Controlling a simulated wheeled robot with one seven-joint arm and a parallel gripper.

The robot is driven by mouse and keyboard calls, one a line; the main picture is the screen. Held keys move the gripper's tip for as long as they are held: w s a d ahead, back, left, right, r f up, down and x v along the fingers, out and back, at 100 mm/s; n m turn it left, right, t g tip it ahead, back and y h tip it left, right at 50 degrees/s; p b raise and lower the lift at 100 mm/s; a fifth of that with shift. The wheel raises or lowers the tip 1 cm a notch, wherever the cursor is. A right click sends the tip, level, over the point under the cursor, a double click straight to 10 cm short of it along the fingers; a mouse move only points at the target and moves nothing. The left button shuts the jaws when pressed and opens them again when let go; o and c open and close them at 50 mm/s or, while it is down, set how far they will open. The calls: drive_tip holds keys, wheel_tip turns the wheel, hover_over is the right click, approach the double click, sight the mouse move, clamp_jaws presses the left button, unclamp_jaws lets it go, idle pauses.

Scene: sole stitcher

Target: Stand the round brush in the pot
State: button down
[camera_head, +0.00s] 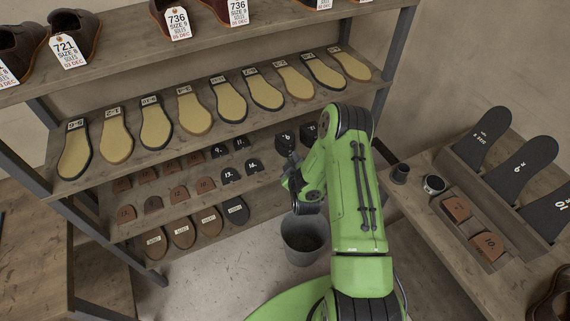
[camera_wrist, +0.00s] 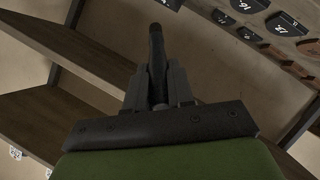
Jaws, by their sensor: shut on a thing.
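My gripper (camera_wrist: 158,72) is shut on a dark, slim, rounded thing, which I take to be the round brush (camera_wrist: 156,44); it sticks out beyond the fingertips in the wrist view. In the head view my gripper (camera_head: 291,172) is a dark shape at the left of my green arm, in front of the lower shelves. The brush cannot be made out clearly there. A small dark pot (camera_head: 400,173) stands upright on the right-hand bench, to the right of my arm and well apart from my gripper. Its inside is too small to read.
A round tin (camera_head: 434,184) stands beside the pot. A box of brown heel pieces (camera_head: 484,241) and upright dark soles (camera_head: 523,167) are further right on the bench (camera_head: 405,205). A grey bucket (camera_head: 303,240) is on the floor. Shelves (camera_head: 103,187) hold soles, heels and shoes.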

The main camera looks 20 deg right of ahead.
drive_tip(key=shift+w+d+r+m, duration=0.1)
drive_tip(key=shift+d+m, duration=0.05)
drive_tip(key=shift+d, duration=0.25)
drive_tip(key=shift+w+d+r+m, duration=0.1)
drive_tip(key=shift+d+m, duration=0.05)
drive_tip(key=shift+d, duration=0.2)
drive_tip(key=s+d+r+m+g+h+p, duration=0.1)
drive_tip(key=s+d+r+m+g+p, duration=0.2)
drive_tip(key=d, duration=0.7)
drive_tip(key=d+r+m+g+h+p, duration=0.1)
drive_tip(key=d+r+m+g+p, duration=0.2)
drive_tip(key=d, duration=0.6)
drive_tip(key=s+d+r+m+g+y+p, duration=0.2)
drive_tip(key=s+d+r+m+g+p, duration=0.15)
drive_tip(key=s+d+r+m, duration=0.6)
drive_tip(key=s+f+b, duration=0.1)
drive_tip(key=f+b, duration=0.2)
drive_tip(key=s+d+f+n+b, duration=0.1)
drive_tip(key=f+b, duration=0.2)
drive_tip(key=f, duration=0.1)
drive_tip(key=s+f+n+g+b, duration=0.1)
drive_tip(key=f+b, duration=0.2)
drive_tip(key=shift+s+d+f, duration=0.1)
drive_tip(key=shift+d+f, duration=0.05)
drive_tip(key=shift+d, duration=0.2)
drive_tip(key=c, duration=0.9)
unclamp_jaws()
